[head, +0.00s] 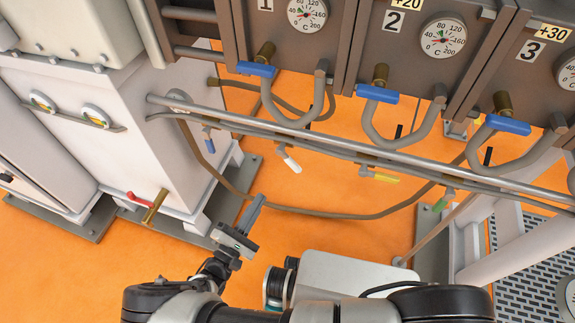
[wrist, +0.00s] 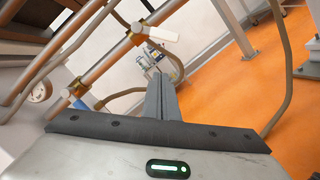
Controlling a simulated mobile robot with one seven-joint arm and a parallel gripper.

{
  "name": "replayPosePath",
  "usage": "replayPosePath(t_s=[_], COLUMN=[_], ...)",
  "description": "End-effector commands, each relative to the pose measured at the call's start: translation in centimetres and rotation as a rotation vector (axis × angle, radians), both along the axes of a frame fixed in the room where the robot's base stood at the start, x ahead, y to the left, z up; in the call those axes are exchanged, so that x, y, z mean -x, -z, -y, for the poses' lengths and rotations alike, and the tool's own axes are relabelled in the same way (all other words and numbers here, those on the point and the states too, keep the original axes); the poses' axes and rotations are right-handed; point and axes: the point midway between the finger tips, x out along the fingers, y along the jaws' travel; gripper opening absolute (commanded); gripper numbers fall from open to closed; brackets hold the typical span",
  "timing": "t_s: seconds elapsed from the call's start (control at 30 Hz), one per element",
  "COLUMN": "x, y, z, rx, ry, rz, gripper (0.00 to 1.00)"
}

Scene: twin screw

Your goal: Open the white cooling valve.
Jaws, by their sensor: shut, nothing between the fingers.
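The white cooling valve handle (head: 291,163) hangs from the lower pipe in the middle of the head view, slanting down to the right. In the wrist view a white handle (wrist: 162,33) shows above the fingers, beside a brass-coloured fitting (wrist: 138,32) on the pipe. My gripper (head: 258,201) is below and left of the white handle in the head view, apart from it. Its fingers are closed together and empty. In the wrist view my gripper (wrist: 158,80) points up toward the pipe. No contact with the valve shows.
Similar small handles hang along the pipe: blue (head: 209,143), yellow (head: 385,178) and green (head: 440,204). Larger blue handles (head: 257,69) sit above, under numbered panels with dials. A brown hose (head: 330,215) loops behind my gripper. Orange floor (head: 310,235) lies open below the pipe.

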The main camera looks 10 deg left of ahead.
Motion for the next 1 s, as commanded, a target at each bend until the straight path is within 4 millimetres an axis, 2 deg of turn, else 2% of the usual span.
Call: replayPosePath(t_s=[0.13, 0.27, 0.67, 0.8, 1.0], x=[0.3, -1.3, -9.3, -8.7, -8.7], y=[0.6, 0.3, -0.9, -2.5, -3.3], z=[-0.2, 0.4, 2.6, 4.3, 5.5], rx=[-0.091, -0.091, -0.086, -0.086, -0.087], ry=[0.003, 0.006, 0.006, 0.004, 0.003], rz=[0.019, 0.021, 0.019, 0.018, 0.018], gripper=[0.0, 0.0, 0.0, 0.0, 0.0])
